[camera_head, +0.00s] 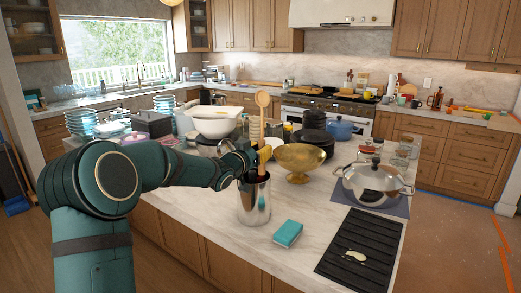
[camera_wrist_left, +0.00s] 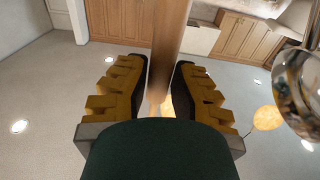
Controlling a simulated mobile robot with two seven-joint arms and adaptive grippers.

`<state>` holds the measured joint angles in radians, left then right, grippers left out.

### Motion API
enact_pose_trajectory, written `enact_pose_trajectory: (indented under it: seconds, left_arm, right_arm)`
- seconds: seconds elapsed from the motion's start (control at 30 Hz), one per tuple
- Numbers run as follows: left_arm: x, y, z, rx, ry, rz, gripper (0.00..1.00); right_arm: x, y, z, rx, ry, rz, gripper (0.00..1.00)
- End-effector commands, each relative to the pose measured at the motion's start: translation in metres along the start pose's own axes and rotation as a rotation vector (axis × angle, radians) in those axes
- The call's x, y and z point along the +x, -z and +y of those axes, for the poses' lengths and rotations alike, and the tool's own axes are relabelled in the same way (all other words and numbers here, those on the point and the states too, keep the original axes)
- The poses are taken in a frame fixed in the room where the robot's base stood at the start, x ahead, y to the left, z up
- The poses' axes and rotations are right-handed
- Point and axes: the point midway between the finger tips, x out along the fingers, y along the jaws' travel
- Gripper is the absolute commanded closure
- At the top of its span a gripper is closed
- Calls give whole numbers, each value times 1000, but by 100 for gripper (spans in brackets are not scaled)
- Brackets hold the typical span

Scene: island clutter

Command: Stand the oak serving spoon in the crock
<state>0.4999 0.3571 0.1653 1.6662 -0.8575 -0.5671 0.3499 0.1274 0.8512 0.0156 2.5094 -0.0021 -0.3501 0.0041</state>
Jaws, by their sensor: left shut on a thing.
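The oak serving spoon (camera_head: 262,112) is upright in the head view, its bowl at the top. My left gripper (camera_head: 263,157) is shut on its handle, just above the steel crock (camera_head: 254,204). In the left wrist view the spoon's handle (camera_wrist_left: 170,45) runs up between the two yellow-padded fingers of my left gripper (camera_wrist_left: 160,95). The crock stands upright on the island, below the gripper. The spoon's lower end is hidden by the gripper and the crock, so I cannot tell how deep it reaches. My right gripper is out of view.
A brass bowl on a foot (camera_head: 300,160) stands close right of the gripper. A teal sponge box (camera_head: 287,233) lies right of the crock. A lidded pot (camera_head: 373,185), a black ribbed mat (camera_head: 358,252) and a white bowl (camera_head: 213,123) stand around. The front counter is mostly bare.

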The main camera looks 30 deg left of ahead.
Motion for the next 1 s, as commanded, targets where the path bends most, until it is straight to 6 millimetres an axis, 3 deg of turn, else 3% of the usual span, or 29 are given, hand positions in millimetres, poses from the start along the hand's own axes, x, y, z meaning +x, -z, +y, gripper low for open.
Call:
enact_pose_trajectory:
  seconds: [0.7, 1.0]
  left_arm:
    - [0, -54, 0, 0, -1, 0, 100]
    - [0, -59, 0, 0, -1, 0, 100]
  right_arm:
    - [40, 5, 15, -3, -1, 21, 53]
    - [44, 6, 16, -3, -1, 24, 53]
